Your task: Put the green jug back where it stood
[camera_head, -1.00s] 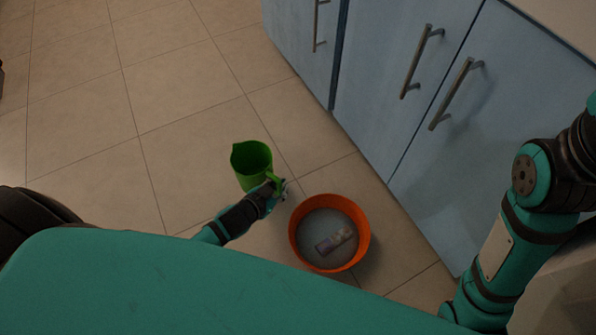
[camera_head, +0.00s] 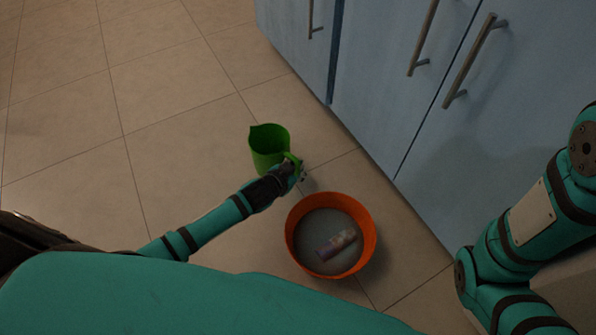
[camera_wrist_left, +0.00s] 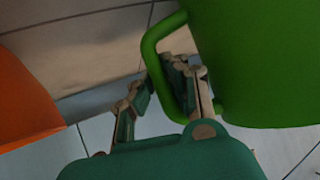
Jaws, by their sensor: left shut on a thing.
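The green jug (camera_head: 268,147) is near the middle of the head view, above the tiled floor, with its spout toward the upper left and its handle toward the lower right. My left gripper (camera_head: 296,170) is at the handle and shut on it. In the left wrist view the jug (camera_wrist_left: 262,62) fills the upper right, and its handle loop passes at the fingers of the left gripper (camera_wrist_left: 166,92). Whether the jug's base touches the floor cannot be told. My right gripper is not in view; only part of my right arm shows.
An orange round tub (camera_head: 370,232) with a small printed tube (camera_head: 337,245) inside stands just below and right of the jug. It also shows in the left wrist view (camera_wrist_left: 22,100). Blue cabinets (camera_head: 385,75) with metal handles line the right. The tiled floor (camera_head: 70,130) at left is clear.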

